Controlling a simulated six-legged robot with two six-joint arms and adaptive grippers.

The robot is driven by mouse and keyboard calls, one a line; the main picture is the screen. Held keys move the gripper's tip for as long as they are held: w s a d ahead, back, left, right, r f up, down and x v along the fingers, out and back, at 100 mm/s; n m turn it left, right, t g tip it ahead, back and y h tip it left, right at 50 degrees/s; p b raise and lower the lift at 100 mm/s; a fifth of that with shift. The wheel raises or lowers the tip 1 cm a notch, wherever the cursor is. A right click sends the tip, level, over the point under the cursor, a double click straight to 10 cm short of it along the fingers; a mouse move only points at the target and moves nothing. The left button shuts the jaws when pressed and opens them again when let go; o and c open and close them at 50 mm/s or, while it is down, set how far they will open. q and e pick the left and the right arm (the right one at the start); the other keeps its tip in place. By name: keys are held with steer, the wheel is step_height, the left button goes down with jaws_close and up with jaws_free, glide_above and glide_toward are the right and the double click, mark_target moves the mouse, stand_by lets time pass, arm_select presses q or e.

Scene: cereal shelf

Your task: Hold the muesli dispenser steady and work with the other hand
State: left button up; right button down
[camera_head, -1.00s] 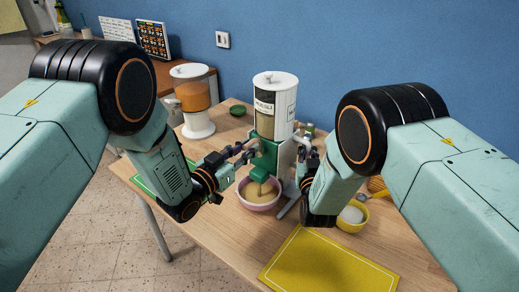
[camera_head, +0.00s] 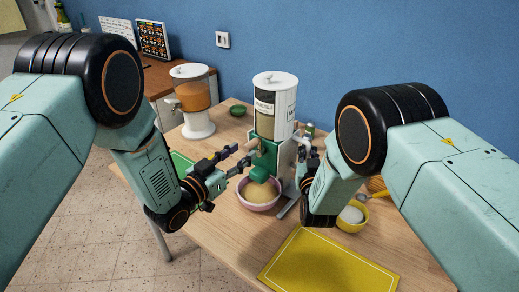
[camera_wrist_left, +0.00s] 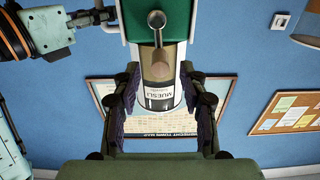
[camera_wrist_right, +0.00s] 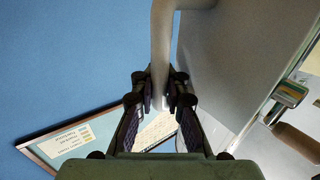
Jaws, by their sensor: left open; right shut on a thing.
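The muesli dispenser (camera_head: 264,122), a clear canister with white back and lid on a green base, stands upright on the table. A wooden knob (camera_head: 251,144) sticks out from its front left. My left gripper (camera_head: 240,157) is open and empty, in front of the dispenser and a little short of the knob. In the left wrist view the dispenser's label (camera_wrist_left: 159,97) shows between the open fingers. My right gripper (camera_head: 304,149) is shut on the pale curved handle (camera_wrist_right: 161,40) at the dispenser's right side. The pink bowl (camera_head: 259,206) below the green spout holds muesli.
A second dispenser (camera_head: 194,96) with orange contents stands at the back left. A yellow bowl (camera_head: 352,222) with white contents is at the right, and a yellow mat (camera_head: 332,265) lies in front. A small green bowl (camera_head: 238,110) stands behind.

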arm_select(q)
steer(key=shift+v, duration=2)
steer(key=shift+s, duration=0.1)
steer(key=v, duration=0.7)
arm_select(e)
steer(key=shift+r, duration=0.1)
arm_select(q)
steer(key=v, duration=0.7)
arm_select(e)
steer(key=c, duration=1.3)
jaws_free()
